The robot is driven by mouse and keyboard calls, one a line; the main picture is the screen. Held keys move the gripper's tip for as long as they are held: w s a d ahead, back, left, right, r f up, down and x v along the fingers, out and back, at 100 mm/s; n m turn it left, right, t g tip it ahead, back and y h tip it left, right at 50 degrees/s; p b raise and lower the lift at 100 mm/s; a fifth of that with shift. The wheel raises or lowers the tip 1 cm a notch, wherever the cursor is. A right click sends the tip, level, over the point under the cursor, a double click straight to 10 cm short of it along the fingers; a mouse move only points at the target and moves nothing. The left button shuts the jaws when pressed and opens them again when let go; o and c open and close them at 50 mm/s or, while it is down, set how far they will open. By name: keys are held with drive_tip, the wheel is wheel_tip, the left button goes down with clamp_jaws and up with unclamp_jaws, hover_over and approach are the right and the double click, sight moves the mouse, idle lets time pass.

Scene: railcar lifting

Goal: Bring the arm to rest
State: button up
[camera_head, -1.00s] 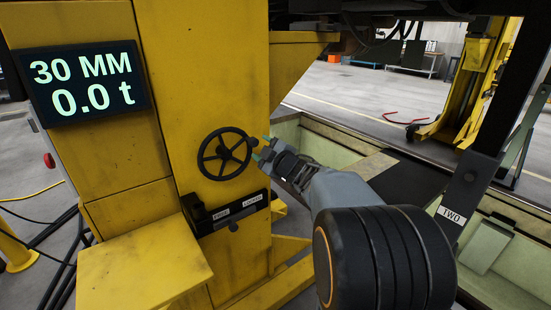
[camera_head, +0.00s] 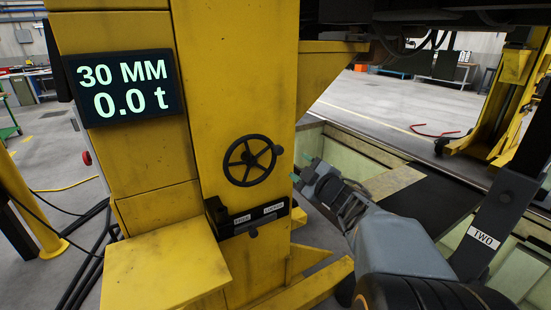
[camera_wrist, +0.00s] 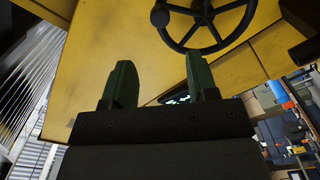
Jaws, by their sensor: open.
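My gripper (camera_head: 301,167) is open and empty, with green fingertips, to the right of the black handwheel (camera_head: 250,160) on the yellow lifting column (camera_head: 235,75). A gap shows between the gripper and the wheel. In the wrist view my gripper (camera_wrist: 160,88) has its two fingers spread with nothing between them. The handwheel also shows there (camera_wrist: 205,45), above the fingers and apart from them. My arm reaches in from the lower right in the head view.
A display (camera_head: 125,87) on the column reads 30 MM and 0.0 t. A labelled black lever slot (camera_head: 250,216) sits below the wheel. A yellow box (camera_head: 165,270) juts out at front left. An open pit (camera_head: 340,150) lies to the right, under the dark railcar underside (camera_head: 395,13).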

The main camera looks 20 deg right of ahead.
drive_tip(key=s+d+f+m+g+h, duration=0.3)
drive_tip(key=d+f+m+g+h, duration=0.25)
drive_tip(key=d+m+h, duration=0.2)
drive_tip(key=s+a+f+m+g+p, duration=0.4)
drive_tip(key=s+a+m+g, duration=0.1)
drive_tip(key=s+m+g, duration=0.15)
drive_tip(key=s+a+r+n+g+y+p, duration=0.1)
drive_tip(key=s+a+r+y+p, duration=0.1)
drive_tip(key=a, duration=0.6)
drive_tip(key=s+a+r+n+g+y+p, duration=0.1)
drive_tip(key=s+a+r+y+p, duration=0.2)
drive_tip(key=s+a+p, duration=0.2)
drive_tip(key=a, duration=0.3)
drive_tip(key=shift+s+a+r, duration=0.2)
drive_tip(key=shift+a+r, duration=0.2)
